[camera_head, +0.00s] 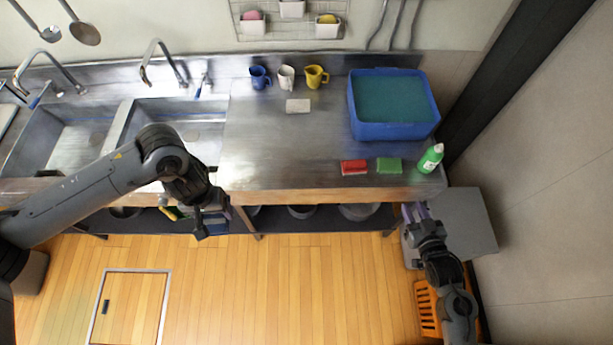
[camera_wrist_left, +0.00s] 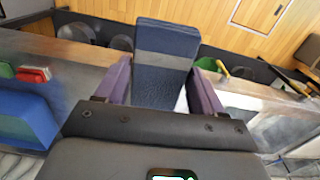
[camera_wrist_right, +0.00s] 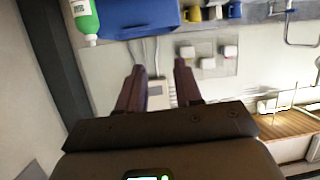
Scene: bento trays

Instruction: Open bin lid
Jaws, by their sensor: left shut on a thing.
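The grey bin (camera_head: 466,222) stands on the floor at the right end of the counter in the head view. Its flat grey top looks closed. My right gripper (camera_head: 414,212) is at the bin's left side in that view, its fingers apart. In the right wrist view the right gripper (camera_wrist_right: 160,68) has nothing between its fingers; the bin is not clearly seen there. My left gripper (camera_wrist_left: 163,78) is shut on a dark blue tray (camera_wrist_left: 166,55) with a grey band. In the head view the left gripper (camera_head: 205,218) is at the counter's front edge, the tray partly hidden.
The steel counter (camera_head: 265,150) holds a blue tub (camera_head: 355,115), a red sponge (camera_head: 354,167), a green sponge (camera_head: 389,165), a green bottle (camera_head: 430,158) and mugs (camera_head: 287,77). An orange crate (camera_head: 427,308) stands below the bin in the picture. The wooden floor (camera_head: 290,290) is mostly clear.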

